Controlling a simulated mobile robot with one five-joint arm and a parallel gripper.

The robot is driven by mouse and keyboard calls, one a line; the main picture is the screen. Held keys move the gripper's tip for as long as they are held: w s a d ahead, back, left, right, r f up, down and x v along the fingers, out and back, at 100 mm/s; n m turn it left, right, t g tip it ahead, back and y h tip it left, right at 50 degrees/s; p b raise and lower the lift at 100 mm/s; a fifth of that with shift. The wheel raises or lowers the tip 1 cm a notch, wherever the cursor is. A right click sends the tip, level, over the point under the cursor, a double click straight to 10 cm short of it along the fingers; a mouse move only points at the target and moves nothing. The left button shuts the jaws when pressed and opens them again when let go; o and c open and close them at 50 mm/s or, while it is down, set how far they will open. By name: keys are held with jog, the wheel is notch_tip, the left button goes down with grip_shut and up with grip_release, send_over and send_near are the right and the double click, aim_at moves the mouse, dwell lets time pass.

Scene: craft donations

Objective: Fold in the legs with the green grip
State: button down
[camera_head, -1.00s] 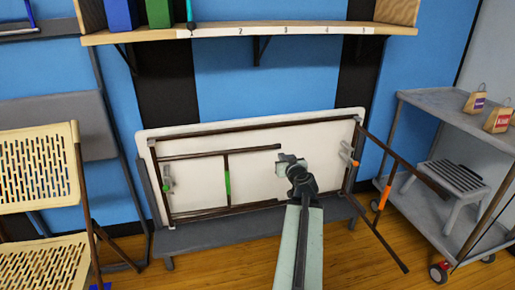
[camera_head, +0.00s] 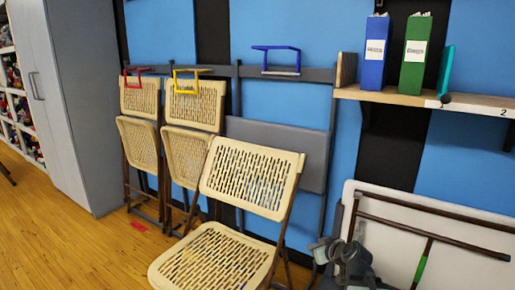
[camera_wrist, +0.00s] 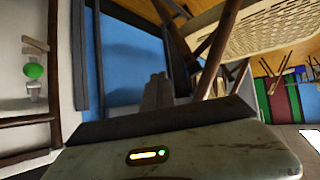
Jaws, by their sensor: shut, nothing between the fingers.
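The folding table's pale underside (camera_head: 385,235) leans upright at the lower right of the head view, cut off by the frame. The green grip (camera_head: 421,268) sits on a brown leg bar of the leg set (camera_head: 432,233), which appears to lie flat along the board. My gripper (camera_head: 342,252) is shut and empty by the table's left edge, apart from the grip. In the wrist view, its fingers (camera_wrist: 157,90) point at the blue wall. A round green part (camera_wrist: 33,71) with a grey latch shows on the board at the left there. The table's other end is out of view.
A tan folding chair (camera_head: 250,180) stands open left of the table, close to my gripper. Folded chairs (camera_head: 140,145) hang behind it. A shelf (camera_head: 400,97) with blue and green binders is above.

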jog(key=s+a+f+g, duration=0.6)
jog(key=s+a+f, duration=0.15)
jog(key=a, duration=0.45)
jog(key=s+d+f+m+g+h, duration=0.2)
jog(key=s+d+m+g+h, duration=0.25)
jog(key=s+d, duration=0.4)
notch_tip(320, 180, up, 38)
jog(key=s+a+p, duration=0.1)
jog(key=a+p, duration=0.1)
jog(key=p, duration=3.6)
jog(key=shift+s+y+p, duration=0.25)
jog(key=shift+y+p, duration=0.1)
jog(key=shift+p, duration=0.05)
jog(key=c, duration=1.3)
grip_release()
jog(key=shift+d+f, duration=0.1)
jog(key=shift+f, duration=0.15)
